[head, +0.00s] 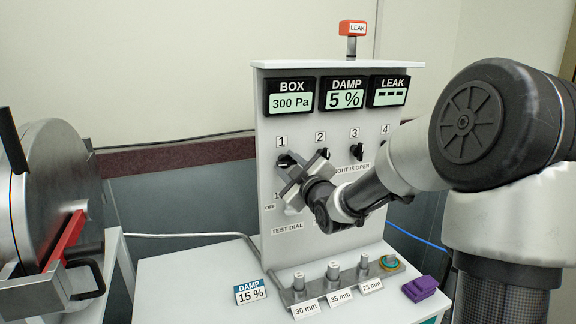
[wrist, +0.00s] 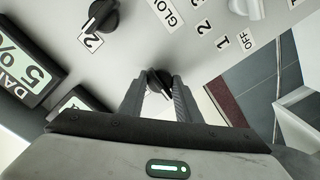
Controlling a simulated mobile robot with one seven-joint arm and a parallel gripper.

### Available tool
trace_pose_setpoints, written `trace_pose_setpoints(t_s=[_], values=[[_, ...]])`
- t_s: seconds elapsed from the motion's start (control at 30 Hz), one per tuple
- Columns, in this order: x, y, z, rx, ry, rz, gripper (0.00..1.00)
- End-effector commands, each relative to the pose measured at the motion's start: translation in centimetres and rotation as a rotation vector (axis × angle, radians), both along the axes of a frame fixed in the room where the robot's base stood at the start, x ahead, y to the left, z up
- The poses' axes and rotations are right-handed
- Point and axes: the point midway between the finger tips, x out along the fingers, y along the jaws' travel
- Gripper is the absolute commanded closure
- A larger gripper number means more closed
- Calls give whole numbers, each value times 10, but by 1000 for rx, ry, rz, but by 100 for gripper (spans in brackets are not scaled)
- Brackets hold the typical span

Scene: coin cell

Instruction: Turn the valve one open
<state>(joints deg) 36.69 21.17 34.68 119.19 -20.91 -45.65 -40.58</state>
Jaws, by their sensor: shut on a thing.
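Valve one is the black knob (head: 284,159) under the label 1 at the upper left of the white panel (head: 334,215); my gripper partly hides it in the head view. In the wrist view the knob (wrist: 158,78) sits between my fingertips, with a pale pointer mark on it. My gripper (head: 291,168) is shut on this knob, one finger on each side. It also shows in the wrist view (wrist: 160,88). The knob's exact angle is hard to tell.
Valve two (head: 323,153) and valve three (head: 356,152) are to the right. My arm crosses the panel's right side. A round steel chamber (head: 60,200) stands left.

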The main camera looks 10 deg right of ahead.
Motion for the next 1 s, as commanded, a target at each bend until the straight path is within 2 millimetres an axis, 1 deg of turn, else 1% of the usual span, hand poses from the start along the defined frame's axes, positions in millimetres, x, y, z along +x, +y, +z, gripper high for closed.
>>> trace_pose_setpoints(t_s=[0.27, 1.0], values=[[0, 0, -1, 149, 29, 1, 92], [0, 0, 0, 832, 166, 0, 92]])
